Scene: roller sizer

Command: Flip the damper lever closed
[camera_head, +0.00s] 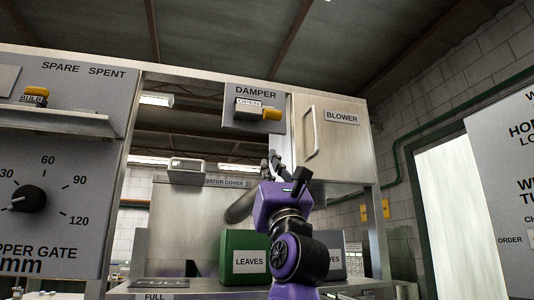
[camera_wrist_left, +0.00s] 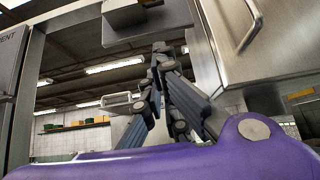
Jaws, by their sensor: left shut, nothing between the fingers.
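The damper panel (camera_head: 256,92) is a grey plate marked DAMPER, high in the middle of the head view. Its lever has a yellow handle (camera_head: 271,114) that sticks out at the lower right of a small plate (camera_head: 249,102) reading OPEN. My left gripper (camera_head: 274,156) is shut and empty, pointing up, below the lever and apart from it in the picture. The yellow of the handle cannot be made out there. My right gripper is not in view.
The blower cabinet (camera_head: 335,150) with its long vertical handle (camera_head: 310,132) stands just right of the damper panel. A green LEAVES bin (camera_head: 243,240) stands on the shelf below. At the left is a panel with the upper gate dial (camera_head: 28,198). An open gap lies under the damper panel.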

